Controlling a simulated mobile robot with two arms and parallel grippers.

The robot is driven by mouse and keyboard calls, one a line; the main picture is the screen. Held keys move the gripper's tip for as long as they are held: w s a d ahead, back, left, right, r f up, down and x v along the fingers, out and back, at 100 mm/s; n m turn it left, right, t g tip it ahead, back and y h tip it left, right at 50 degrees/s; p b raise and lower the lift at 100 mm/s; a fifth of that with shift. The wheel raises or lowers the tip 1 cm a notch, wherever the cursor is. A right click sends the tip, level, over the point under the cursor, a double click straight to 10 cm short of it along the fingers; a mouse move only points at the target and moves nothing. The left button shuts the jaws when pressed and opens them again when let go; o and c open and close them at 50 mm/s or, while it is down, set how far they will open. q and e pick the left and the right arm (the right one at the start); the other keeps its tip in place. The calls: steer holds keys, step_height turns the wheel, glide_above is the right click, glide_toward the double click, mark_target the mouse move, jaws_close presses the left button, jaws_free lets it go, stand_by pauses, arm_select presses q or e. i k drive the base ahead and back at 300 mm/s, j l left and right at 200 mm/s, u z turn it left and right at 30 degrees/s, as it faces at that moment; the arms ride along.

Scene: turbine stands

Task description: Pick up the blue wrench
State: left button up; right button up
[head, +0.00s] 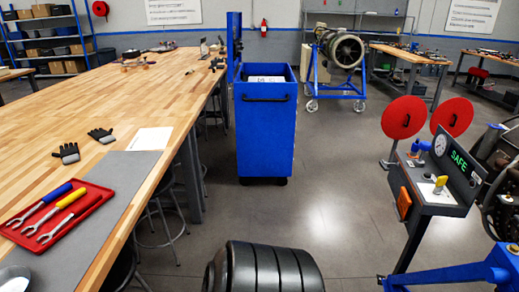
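The blue wrench (52,196) lies in a red tray (101,203) on the near left of the wooden workbench. Its blue handle points up and right, and its silver open end points down and left. A yellow-handled wrench (70,198) and a red-handled wrench (84,206) lie beside it in the same tray, roughly parallel. The blue wrench is the farthest left of the three, and nothing covers it. Neither of my grippers shows in the head view.
The tray sits on a grey mat (112,185) along the bench (95,95). Black gloves (68,153) and white paper (150,138) lie beyond. A blue cart (265,130) stands at centre. A control stand (438,190) is right.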

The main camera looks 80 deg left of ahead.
mark_target(63, 190)
steer(key=u, duration=4.3)
